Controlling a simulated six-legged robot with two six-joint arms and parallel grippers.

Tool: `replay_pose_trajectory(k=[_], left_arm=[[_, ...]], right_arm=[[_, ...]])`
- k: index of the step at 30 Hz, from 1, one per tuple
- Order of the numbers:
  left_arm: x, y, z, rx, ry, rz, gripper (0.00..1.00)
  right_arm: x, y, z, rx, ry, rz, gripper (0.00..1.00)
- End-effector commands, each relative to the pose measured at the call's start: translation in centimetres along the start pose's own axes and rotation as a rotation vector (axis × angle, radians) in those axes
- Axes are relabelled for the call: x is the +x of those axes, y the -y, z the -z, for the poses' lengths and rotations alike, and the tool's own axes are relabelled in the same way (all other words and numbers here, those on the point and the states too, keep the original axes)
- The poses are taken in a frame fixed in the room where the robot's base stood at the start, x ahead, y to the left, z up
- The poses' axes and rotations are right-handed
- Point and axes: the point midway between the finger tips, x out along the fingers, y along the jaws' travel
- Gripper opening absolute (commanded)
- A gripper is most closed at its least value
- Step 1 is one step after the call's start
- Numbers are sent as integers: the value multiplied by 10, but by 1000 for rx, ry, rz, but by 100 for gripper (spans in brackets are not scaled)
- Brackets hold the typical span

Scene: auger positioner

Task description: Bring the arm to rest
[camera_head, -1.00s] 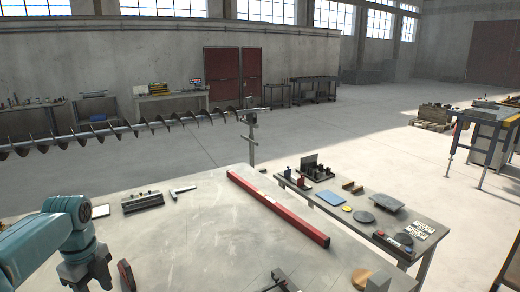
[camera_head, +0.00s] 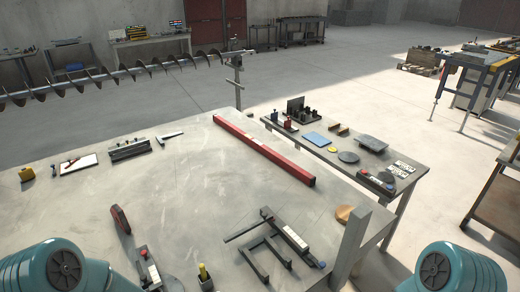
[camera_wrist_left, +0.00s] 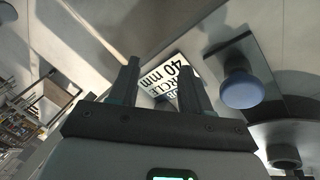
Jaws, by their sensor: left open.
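My left arm shows in the head view only as a teal joint (camera_head: 62,268) at the bottom left corner, with its gripper out of that picture. In the left wrist view my left gripper (camera_wrist_left: 157,72) has its two dark fingers apart with nothing clearly held. Beyond the fingers is a white label (camera_wrist_left: 172,82) reading "40 mm". A blue round knob (camera_wrist_left: 241,88) is right of the fingers, apart from them. My right arm shows as a teal joint (camera_head: 452,268) at the bottom right of the head view, and its gripper is not seen.
A long auger (camera_head: 110,77) runs across the back left, above a pale worktable (camera_head: 190,190). A red bar (camera_head: 265,150) lies along the table's right side. A dark frame (camera_head: 278,238) and small tools lie near the front. A side table (camera_head: 335,160) stands beyond.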

Motion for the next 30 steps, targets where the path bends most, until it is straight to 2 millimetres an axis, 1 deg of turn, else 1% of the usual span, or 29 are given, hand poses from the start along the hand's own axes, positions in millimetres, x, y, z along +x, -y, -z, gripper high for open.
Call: replay_pose_trajectory(k=[1,3,7,9,15,18,21,30], left_arm=[[11,-16,-22,-105,10,-13,48],[20,-34,-47,-260,10,-17,48],[27,-61,-92,-529,17,-11,48],[56,-49,-91,-533,3,-7,48],[100,-35,-98,-528,3,-8,48],[116,-30,-100,-527,3,-8,48],[123,-27,-101,-527,3,-8,48],[121,-28,-101,-526,2,-8,48]], right_arm=[[0,0,0,0,0,0,43],[0,0,0,0,0,0,43],[0,0,0,0,1,0,43],[29,-11,1,-1,-1,0,43],[73,-26,1,0,1,0,43],[89,-32,2,0,1,0,43],[96,-35,2,0,0,0,43],[94,-34,2,0,0,0,43]])
